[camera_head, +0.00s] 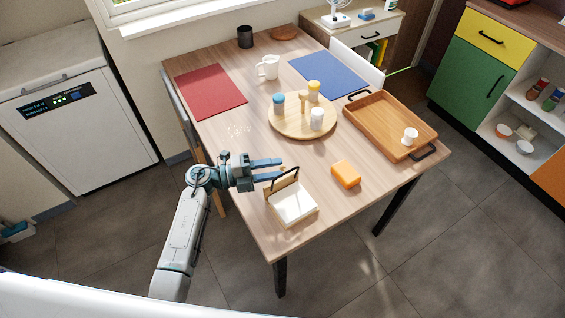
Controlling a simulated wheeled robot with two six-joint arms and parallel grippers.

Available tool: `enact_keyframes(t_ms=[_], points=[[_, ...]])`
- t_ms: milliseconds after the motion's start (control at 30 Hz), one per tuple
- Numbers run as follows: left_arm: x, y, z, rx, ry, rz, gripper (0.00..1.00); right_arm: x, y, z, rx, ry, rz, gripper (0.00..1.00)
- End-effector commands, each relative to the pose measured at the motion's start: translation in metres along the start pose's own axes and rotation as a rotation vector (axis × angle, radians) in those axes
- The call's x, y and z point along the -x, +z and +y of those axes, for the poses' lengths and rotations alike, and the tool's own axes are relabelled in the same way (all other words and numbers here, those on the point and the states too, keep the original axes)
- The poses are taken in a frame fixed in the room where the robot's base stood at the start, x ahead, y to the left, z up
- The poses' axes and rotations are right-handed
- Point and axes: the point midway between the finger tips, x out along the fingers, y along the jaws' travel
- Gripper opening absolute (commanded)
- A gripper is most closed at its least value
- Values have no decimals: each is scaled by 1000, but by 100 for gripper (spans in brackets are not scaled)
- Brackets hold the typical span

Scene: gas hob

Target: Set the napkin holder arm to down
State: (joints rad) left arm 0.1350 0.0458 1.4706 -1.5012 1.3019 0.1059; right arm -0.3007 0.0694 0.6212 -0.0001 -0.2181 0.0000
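The napkin holder (298,216) stands near the front left edge of the table, with a pale stack of napkins in a wooden base. Its dark looped arm (284,178) stands raised at the back of the holder, by the wooden back piece. My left gripper (281,168) reaches in from the left, just behind the raised arm. Its two blue-grey fingers point right, with a gap between them and nothing held. I cannot tell whether the lower finger touches the arm. My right gripper is out of view.
A round wooden board (290,129) with shakers and a wooden tray (413,123) with a white cup are farther back. A red mat (210,91) and blue mat (328,74) lie beyond. The front right table is clear.

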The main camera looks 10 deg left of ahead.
Motion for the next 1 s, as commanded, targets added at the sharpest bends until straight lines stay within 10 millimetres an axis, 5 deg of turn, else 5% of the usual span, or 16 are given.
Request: enact_keyframes(t_ms=[200,533,733,1000], points=[[-25,0,-1,0,-1,-1,37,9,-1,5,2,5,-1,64],[-29,0,1,0,0,-1,37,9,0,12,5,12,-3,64],[-29,0,1,0,0,-1,2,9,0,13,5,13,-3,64],[-27,0,1,-3,2,-1,0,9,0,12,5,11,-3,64]])
